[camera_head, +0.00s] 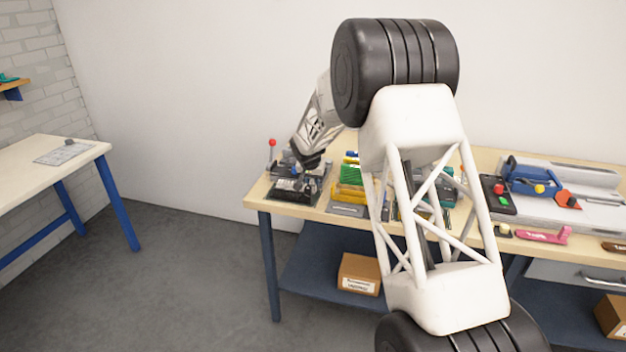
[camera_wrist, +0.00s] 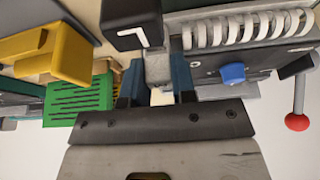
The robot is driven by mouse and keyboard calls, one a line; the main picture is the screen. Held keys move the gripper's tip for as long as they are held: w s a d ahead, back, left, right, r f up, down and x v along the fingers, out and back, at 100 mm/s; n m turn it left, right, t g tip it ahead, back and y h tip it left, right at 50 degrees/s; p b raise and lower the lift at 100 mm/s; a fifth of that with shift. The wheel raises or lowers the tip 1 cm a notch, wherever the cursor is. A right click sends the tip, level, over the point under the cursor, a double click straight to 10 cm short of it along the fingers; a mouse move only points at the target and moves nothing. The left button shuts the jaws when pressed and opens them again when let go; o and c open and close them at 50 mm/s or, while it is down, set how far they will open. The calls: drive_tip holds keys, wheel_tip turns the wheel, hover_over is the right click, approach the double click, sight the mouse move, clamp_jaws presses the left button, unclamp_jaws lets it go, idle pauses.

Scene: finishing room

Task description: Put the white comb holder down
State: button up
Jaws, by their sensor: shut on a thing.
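My gripper (camera_head: 308,162) is low over the left end of the workbench, at the dark binding machine (camera_head: 296,188). In the wrist view its two blue fingers (camera_wrist: 157,88) are shut on a small pale piece, which I take for the white comb holder (camera_wrist: 158,67). A black block (camera_wrist: 130,24) lies right beside it and hides part of it. A row of white comb rings (camera_wrist: 250,27) runs along the machine to the right. I cannot tell whether the held piece touches the machine. The head view does not show it clearly.
The machine's lever has a red ball (camera_wrist: 296,122). A green slotted piece (camera_wrist: 82,98) and a yellow piece (camera_wrist: 50,50) are close on the left. The workbench (camera_head: 257,189) is crowded; a side table (camera_head: 25,170) at left is mostly clear.

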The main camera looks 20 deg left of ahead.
drive_tip(key=shift+f, duration=0.15)
drive_tip(key=o, duration=0.9)
drive_tip(key=shift+v, duration=6.15)
drive_tip(key=shift+w, duration=0.1)
